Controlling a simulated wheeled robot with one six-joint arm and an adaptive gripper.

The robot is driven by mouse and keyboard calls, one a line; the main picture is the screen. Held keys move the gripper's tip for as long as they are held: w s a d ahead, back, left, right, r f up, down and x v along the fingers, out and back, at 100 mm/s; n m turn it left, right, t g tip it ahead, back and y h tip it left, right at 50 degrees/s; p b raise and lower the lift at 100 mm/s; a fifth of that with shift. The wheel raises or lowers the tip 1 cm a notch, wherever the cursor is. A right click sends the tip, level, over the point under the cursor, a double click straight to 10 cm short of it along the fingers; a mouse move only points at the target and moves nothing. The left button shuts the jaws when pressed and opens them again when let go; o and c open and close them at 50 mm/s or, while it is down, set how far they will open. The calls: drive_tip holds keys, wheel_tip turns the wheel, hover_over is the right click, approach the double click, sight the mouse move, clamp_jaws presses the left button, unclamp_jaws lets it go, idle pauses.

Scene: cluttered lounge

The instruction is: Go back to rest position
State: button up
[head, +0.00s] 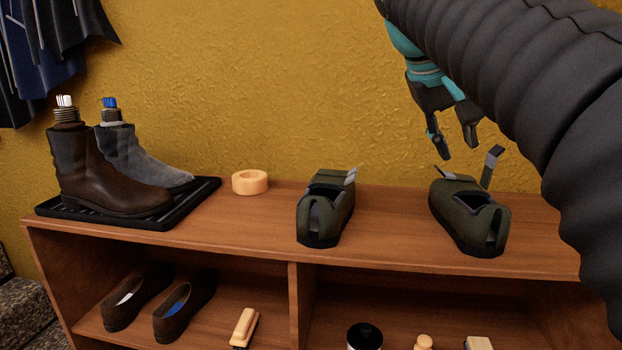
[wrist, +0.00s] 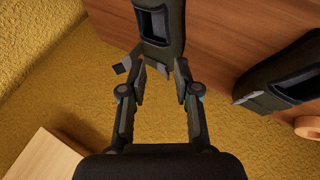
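My gripper (head: 454,147) hangs above the right dark green shoe (head: 470,222) on the shelf top, near the yellow wall. Its two fingers are apart with nothing between them, as the wrist view (wrist: 162,80) also shows. The right shoe has a grey-tipped strap (head: 491,166) standing up, and lies beyond the fingertips in the wrist view (wrist: 160,22). The fingers look clear of it in the head view. My dark, ribbed arm covers the right side of the head view.
A second green shoe (head: 325,212) and a wooden ring (head: 250,182) stand to the left on the shelf (head: 235,222). A black tray (head: 172,216) holds a brown boot (head: 100,175) and a grey boot (head: 138,155). Brown shoes (head: 185,308) and small items fill the lower shelf.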

drive_tip(key=s+a+f+y, duration=0.1)
drive_tip(key=s+f, duration=0.4)
drive_tip(key=f, duration=0.5)
drive_tip(key=s+a+f+t+y, duration=0.1)
drive_tip(key=s+a+f+y, duration=0.1)
drive_tip(key=s+f, duration=0.4)
drive_tip(key=s+a+f+y, duration=0.2)
drive_tip(key=s+f, duration=0.4)
drive_tip(key=f, duration=0.9)
drive_tip(key=shift+s+a+f+y+p, duration=0.15)
drive_tip(key=shift+s+f+y+p, duration=0.15)
drive_tip(key=shift+y+p, duration=0.1)
drive_tip(key=shift+w, duration=0.1)
